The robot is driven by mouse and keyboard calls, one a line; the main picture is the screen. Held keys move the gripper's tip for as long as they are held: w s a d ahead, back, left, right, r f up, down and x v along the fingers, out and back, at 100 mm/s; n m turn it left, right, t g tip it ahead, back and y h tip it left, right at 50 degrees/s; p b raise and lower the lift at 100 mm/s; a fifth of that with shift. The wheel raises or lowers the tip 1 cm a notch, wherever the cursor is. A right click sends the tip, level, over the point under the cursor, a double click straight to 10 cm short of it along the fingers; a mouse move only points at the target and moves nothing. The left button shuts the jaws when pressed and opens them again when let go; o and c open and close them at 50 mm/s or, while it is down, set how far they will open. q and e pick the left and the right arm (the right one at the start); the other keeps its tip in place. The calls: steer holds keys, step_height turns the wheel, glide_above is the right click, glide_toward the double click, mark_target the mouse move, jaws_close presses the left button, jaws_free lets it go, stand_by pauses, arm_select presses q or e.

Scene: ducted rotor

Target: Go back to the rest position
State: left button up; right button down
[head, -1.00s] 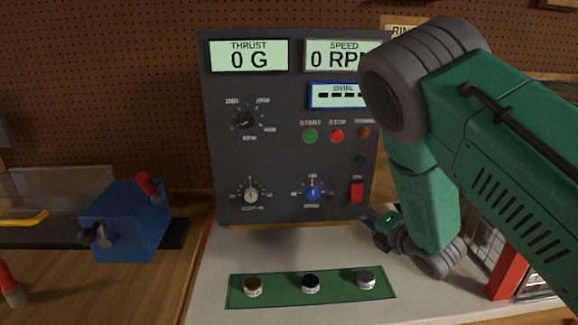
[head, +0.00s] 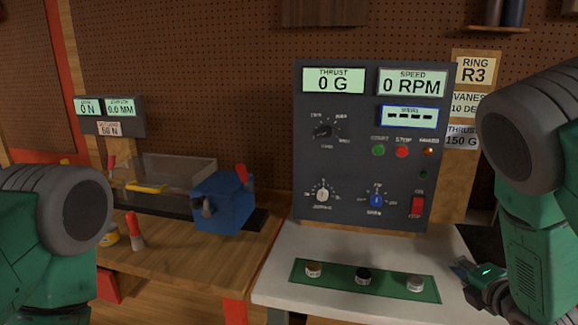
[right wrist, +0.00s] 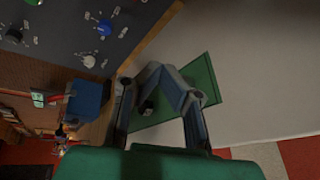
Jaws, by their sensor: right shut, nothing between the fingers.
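My right gripper (head: 468,273) is in front of the dark control panel's lower right corner, over the pale bench top. It is empty. In the right wrist view its fingers (right wrist: 150,98) are closed together, with the green mat (right wrist: 204,88) behind them. My left arm enters at the left edge of the head view, but its gripper is out of the picture. The control panel (head: 352,150) reads 0 G and 0 RPM. The green mat (head: 297,272) carries a brass, a black and a grey small cap.
A blue vise-like block (head: 222,203) with a red handle stands on the wooden bench at left. A red-handled tool (head: 135,232) stands nearer. A small display unit (head: 110,115) reads 0 N. Cards (head: 474,70) hang right of the panel. The pale bench top (head: 300,246) around the mat is clear.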

steer(key=s+f+m+g, duration=0.1)
steer(key=f, duration=0.1)
steer(key=s+f+m, duration=0.2)
steer(key=f, duration=0.1)
steer(key=s+f+m+g+h, duration=0.1)
steer(key=f, duration=0.1)
steer(key=shift+s+a+f+m+g, duration=0.2)
steer(key=shift+s+a+m+g, duration=0.1)
steer(key=shift+s+m, duration=0.1)
steer(key=s+a+f+m+g, duration=0.35)
steer(key=s+f+m, duration=0.2)
steer(key=s, duration=0.55)
steer(key=s+a+f+m+g, duration=0.2)
steer(key=s+f+m+g, duration=0.3)
steer(key=s, duration=0.6)
steer(key=s+a+f+m+g, duration=0.3)
steer(key=s+f+m, duration=0.3)
steer(key=s, duration=0.5)
arm_select(q)
step_height(320, 180, down, 6)
steer(key=b, duration=0.6)
arm_select(e)
steer(key=shift+m, duration=0.65)
steer(key=f, duration=0.5)
steer(key=shift+w+d, duration=0.2)
steer(key=shift+w, duration=0.1)
